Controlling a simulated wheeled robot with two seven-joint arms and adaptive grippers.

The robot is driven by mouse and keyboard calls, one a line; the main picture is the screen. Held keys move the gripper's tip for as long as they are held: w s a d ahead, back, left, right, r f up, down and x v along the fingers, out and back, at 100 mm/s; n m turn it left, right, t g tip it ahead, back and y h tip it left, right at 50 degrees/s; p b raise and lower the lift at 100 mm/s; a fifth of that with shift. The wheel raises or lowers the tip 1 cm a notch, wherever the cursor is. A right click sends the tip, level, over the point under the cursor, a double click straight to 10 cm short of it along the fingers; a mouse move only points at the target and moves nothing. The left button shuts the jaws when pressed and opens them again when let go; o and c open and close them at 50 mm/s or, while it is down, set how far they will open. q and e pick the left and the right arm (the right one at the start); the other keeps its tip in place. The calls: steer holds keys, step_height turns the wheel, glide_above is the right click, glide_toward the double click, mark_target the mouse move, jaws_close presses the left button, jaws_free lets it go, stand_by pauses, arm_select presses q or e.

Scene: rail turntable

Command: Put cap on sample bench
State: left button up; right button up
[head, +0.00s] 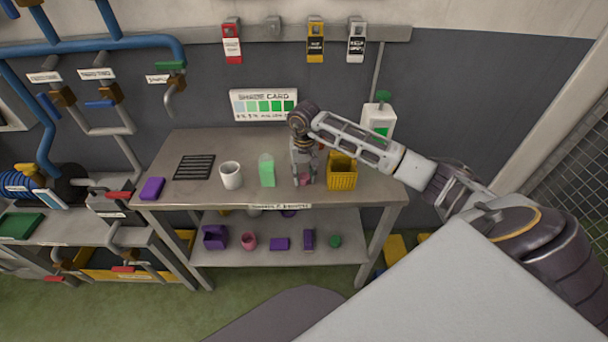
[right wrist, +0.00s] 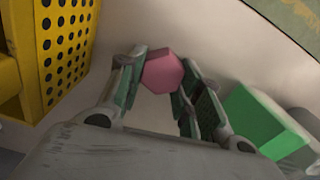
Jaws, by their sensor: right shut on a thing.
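The cap is a small pink piece with a faceted outline (right wrist: 163,71), held between the fingertips of my right gripper (right wrist: 160,80). In the head view my right gripper (head: 303,178) points down at the sample bench (head: 218,196), with the pink cap low between its fingers. The cap is at or just above the bench top; I cannot tell whether it touches. The gripper is between a green bottle-like thing (head: 267,171) on its left and a yellow perforated basket (head: 342,180) on its right. My left gripper is not in view.
The bench top also holds a white cup (head: 231,175), a black rack (head: 194,167) and a purple block (head: 152,188). A lower shelf (head: 220,257) carries several small purple, pink and green things. The front strip of the bench top is clear.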

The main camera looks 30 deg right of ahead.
mark_target(304, 175)
steer(key=o, duration=1)
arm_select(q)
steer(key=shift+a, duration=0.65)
arm_select(e)
steer(key=shift+o, duration=0.6)
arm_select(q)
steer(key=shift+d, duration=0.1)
arm_select(e)
steer(key=shift+r, duration=0.8)
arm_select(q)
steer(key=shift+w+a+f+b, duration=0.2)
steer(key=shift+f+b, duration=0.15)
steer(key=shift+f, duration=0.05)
arm_select(e)
step_height(304, 175, up, 11)
steer(key=shift+f, duration=0.2)
